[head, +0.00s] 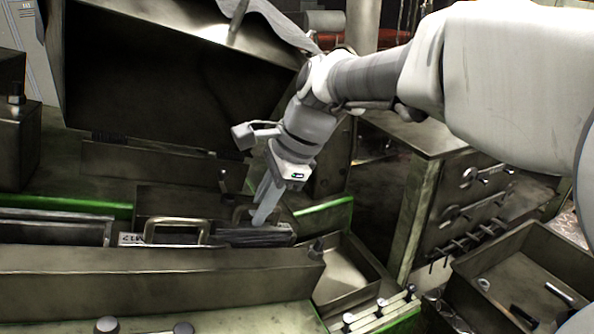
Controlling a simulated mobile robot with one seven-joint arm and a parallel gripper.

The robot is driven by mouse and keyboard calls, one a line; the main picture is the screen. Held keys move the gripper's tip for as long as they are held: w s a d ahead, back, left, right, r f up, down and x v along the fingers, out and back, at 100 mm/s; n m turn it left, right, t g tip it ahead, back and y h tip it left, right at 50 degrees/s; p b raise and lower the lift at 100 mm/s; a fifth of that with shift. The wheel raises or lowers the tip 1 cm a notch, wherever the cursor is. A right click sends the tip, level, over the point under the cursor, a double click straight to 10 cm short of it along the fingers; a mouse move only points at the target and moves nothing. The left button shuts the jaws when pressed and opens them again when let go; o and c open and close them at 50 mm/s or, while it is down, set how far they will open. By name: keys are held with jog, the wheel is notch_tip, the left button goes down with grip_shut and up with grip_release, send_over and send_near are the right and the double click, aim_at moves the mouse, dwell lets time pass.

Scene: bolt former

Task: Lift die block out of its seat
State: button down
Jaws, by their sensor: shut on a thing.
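My gripper (262,216) points down over the green machine's trough. Its fingers are shut at the dark block (262,238), which I take for the die block, low between the trough walls. A metal handle (241,212) shows partly behind the fingers; the fingers hide their exact contact with it. A larger squared handle (178,226) stands just left, beside a pale marked label (130,239). I cannot tell whether both handles belong to one block. The block's lower part is hidden by the front wall, so any gap under it cannot be seen.
A long metal bar (150,280) runs in front of the trough. An open tray (343,275) lies close on the right. A cabinet with hung tools (470,195) and a bin of loose parts (535,275) stand farther right. A raised dark cover (180,80) looms behind.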

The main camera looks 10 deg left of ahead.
jog(key=shift+w+d+r+p, duration=0.2)
jog(key=shift+d+r+p, duration=0.1)
jog(key=shift+r+p, duration=0.65)
jog(key=shift+w+d+r+p, duration=0.25)
jog(key=shift+d+r+p, duration=0.1)
jog(key=shift+r+p, duration=0.6)
jog(key=shift+w+d+r+p, duration=0.25)
jog(key=shift+r+p, duration=0.5)
jog(key=shift+r, duration=0.4)
jog(key=shift+s, duration=0.15)
jog(key=s+d+r+t+h+p, duration=0.2)
jog(key=s+d+r, duration=0.3)
jog(key=s, duration=0.3)
jog(key=shift+s+d+n+h, duration=0.2)
jog(key=shift+n+h, duration=0.1)
jog(key=shift+h, duration=0.5)
jog(key=shift+f, duration=0.1)
